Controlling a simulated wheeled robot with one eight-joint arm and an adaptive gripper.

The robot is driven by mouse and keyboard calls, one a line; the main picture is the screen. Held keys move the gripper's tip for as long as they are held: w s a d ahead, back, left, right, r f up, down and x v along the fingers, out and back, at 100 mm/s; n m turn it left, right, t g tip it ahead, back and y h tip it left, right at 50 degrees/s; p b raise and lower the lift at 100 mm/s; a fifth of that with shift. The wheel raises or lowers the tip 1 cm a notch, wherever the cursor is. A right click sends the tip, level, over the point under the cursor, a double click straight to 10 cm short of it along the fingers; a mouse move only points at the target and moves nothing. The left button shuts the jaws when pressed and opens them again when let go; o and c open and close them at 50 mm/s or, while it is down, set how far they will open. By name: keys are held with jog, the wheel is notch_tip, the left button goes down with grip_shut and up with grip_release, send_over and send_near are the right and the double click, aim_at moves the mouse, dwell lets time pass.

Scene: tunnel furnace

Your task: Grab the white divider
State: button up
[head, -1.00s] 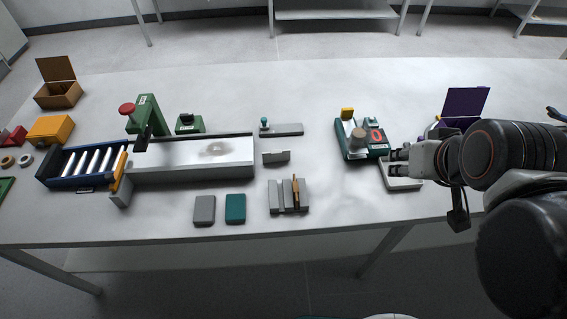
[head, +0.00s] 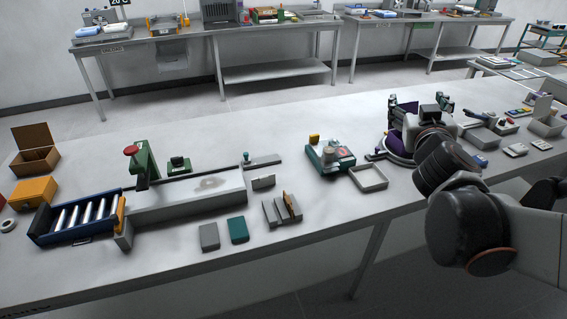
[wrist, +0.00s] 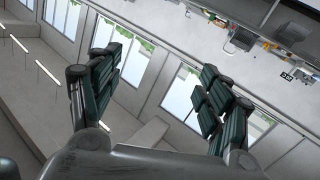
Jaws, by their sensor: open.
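No part is clearly marked as the white divider. A small pale upright piece (head: 263,181) stands on the table in the head view, right of the long metal channel, and may be it. A grey slotted block (head: 273,216) with a tan plate (head: 291,204) in it stands just in front. My gripper (head: 420,104) is well to the right of these, raised, with its fingers apart and pointing up and away. In the wrist view my open gripper (wrist: 160,75) has nothing between its fingers; that view shows windows and walls, not the divider.
A green device (head: 327,157) and an empty pale tray (head: 369,178) stand between the pale piece and my arm. A purple round object (head: 399,146) is partly hidden behind my gripper. Grey (head: 209,237) and teal (head: 238,230) blocks lie near the front edge.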

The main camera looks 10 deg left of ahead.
jog(key=w+a+f+n+g+y, duration=0.1)
jog(key=a+f+n+y, duration=0.15)
jog(key=a, duration=0.35)
jog(key=w+a+f+n+g+y, duration=0.1)
jog(key=a+f+n+y, duration=0.1)
jog(key=a+f+y, duration=0.3)
jog(key=w+a+f+n+y, duration=0.1)
jog(key=w+a+f+n, duration=0.1)
jog(key=a, duration=0.5)
jog(key=n+g+y+b, duration=0.1)
jog(key=n+g+y, duration=0.1)
jog(key=g, duration=0.6)
send_near(266, 176)
jog(key=shift+w+a+f+h+b, duration=0.1)
jog(key=shift+a+h+b, duration=0.05)
jog(key=shift+a+b, duration=0.35)
jog(key=shift+w+a+f+h+b, duration=0.1)
jog(key=shift+a+b, duration=0.3)
jog(key=shift+b, duration=0.1)
jog(key=shift+b+x, duration=1.25)
jog(key=shift+x, duration=2.05)
jog(key=shift+w+d, duration=0.1)
jog(key=shift+d, duration=0.1)
jog(key=c, duration=0.8)
